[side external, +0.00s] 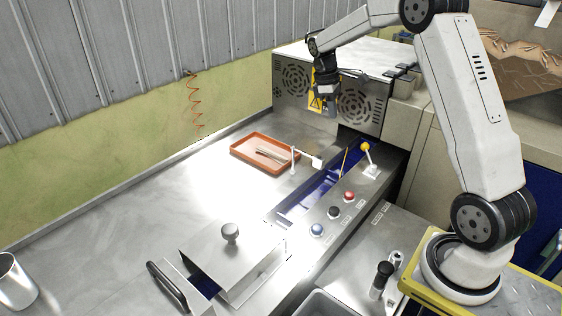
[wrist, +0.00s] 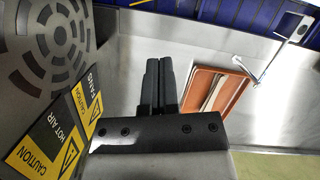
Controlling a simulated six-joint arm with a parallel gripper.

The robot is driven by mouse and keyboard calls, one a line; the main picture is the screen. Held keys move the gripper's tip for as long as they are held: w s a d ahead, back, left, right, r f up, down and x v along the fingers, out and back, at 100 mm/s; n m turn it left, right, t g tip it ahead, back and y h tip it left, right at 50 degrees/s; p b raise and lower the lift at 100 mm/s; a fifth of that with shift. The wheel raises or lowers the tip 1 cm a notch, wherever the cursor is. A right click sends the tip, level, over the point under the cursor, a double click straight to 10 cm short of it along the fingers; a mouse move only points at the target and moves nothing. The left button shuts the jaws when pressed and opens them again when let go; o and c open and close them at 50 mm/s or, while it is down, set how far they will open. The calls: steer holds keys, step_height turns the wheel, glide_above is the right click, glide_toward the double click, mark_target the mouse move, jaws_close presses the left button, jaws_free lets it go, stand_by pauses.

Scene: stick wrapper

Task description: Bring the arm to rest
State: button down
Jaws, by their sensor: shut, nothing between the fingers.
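My gripper (side external: 331,106) hangs at the end of my arm in front of the grey fan-vented machine housing, above the back of the steel counter. In the wrist view its two dark fingers (wrist: 158,84) lie side by side, shut, with nothing between them. An orange-brown tray (side external: 236,152) sits on the counter to the left of and below my gripper, apart from it. Several thin pale sticks (side external: 268,155) lie in the tray. The tray also shows in the wrist view (wrist: 232,92), just right of the fingers.
The vented housing (side external: 292,82) with yellow caution labels (wrist: 45,140) is close beside my gripper. A blue channel (side external: 322,190), a yellow-knobbed lever (side external: 366,147) and red, black and blue buttons (side external: 349,196) line the machine. A lidded steel box (side external: 215,262) stands in front.

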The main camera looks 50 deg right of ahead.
steer(key=s+a+f+m+t, duration=0.1)
steer(key=s+a+f+t, duration=0.15)
steer(key=a, duration=0.75)
steer(key=s+a+f+m+t, duration=0.15)
steer(key=s+a, duration=0.25)
steer(key=a, duration=0.6)
steer(key=shift+m+t+y, duration=0.35)
steer(key=shift+t+y, duration=0.05)
steer(key=shift+t, duration=0.2)
steer(key=s+a, duration=0.1)
steer(key=s, duration=0.1)
steer(key=s+a+f, duration=0.1)
steer(key=s+a, duration=0.1)
steer(key=s, duration=0.1)
steer(key=s+a+f, duration=0.1)
steer(key=s, duration=0.1)
steer(key=shift+s+a, duration=0.3)
steer(key=shift+s, duration=0.05)
